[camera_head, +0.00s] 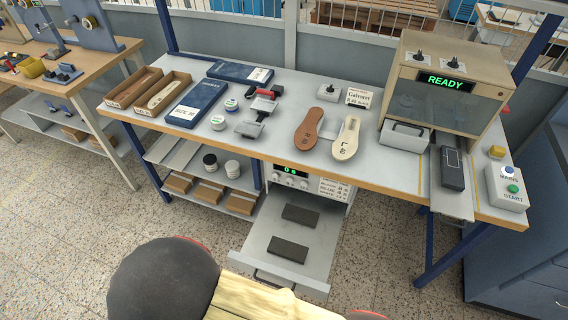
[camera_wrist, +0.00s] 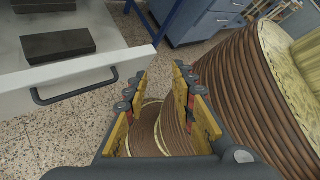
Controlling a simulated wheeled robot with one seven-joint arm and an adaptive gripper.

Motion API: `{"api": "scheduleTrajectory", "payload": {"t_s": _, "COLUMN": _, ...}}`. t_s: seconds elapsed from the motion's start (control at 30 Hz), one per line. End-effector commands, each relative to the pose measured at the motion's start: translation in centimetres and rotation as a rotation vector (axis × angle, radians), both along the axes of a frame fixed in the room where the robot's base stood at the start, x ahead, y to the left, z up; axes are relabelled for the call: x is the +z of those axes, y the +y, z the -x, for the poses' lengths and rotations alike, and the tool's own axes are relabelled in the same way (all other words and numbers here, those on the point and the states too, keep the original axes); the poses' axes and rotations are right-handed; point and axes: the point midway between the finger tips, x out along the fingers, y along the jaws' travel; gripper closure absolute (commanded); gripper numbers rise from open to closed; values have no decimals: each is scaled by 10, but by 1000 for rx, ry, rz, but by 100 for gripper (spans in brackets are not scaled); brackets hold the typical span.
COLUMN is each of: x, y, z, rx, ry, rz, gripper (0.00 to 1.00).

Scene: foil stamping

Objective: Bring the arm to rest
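My gripper (camera_wrist: 158,80) shows in the wrist view, with its two yellow-padded fingers spread apart and nothing between them. It points down toward the floor, to the right of the open drawer (camera_wrist: 105,75) and its dark handle, apart from both. In the head view the gripper cannot be made out. There the pulled-out drawer (camera_head: 262,241) under the bench holds two dark blocks, the rear one (camera_head: 300,215) and the front one (camera_head: 288,250). Parts of my own body fill the bottom of the head view.
The workbench (camera_head: 250,165) carries a brown sole (camera_head: 308,130), a cream sole (camera_head: 346,138), blue boxes and small tools. A stamping machine reading READY (camera_head: 440,85) stands right, beside a button box (camera_head: 507,188). Bare floor (camera_head: 400,265) lies right of the drawer.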

Motion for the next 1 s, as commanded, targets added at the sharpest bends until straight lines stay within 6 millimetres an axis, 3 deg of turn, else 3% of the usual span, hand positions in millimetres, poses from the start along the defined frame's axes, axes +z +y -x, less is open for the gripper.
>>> {"api": "scheduleTrajectory", "payload": {"t_s": 0.27, "x": 70, "y": -4, "z": -7, "rx": -637, "ry": -282, "rz": -402, "gripper": 74}}
{"api": "scheduleTrajectory", "payload": {"t_s": 0.57, "x": 150, "y": -22, "z": -34, "rx": -1274, "ry": -539, "rz": -737, "gripper": 74}}
{"api": "scheduleTrajectory", "payload": {"t_s": 0.77, "x": 207, "y": -50, "z": -55, "rx": -1619, "ry": -688, "rz": -941, "gripper": 74}}
{"api": "scheduleTrajectory", "payload": {"t_s": 1.0, "x": 275, "y": -104, "z": -69, "rx": -1894, "ry": -871, "rz": -1194, "gripper": 74}}
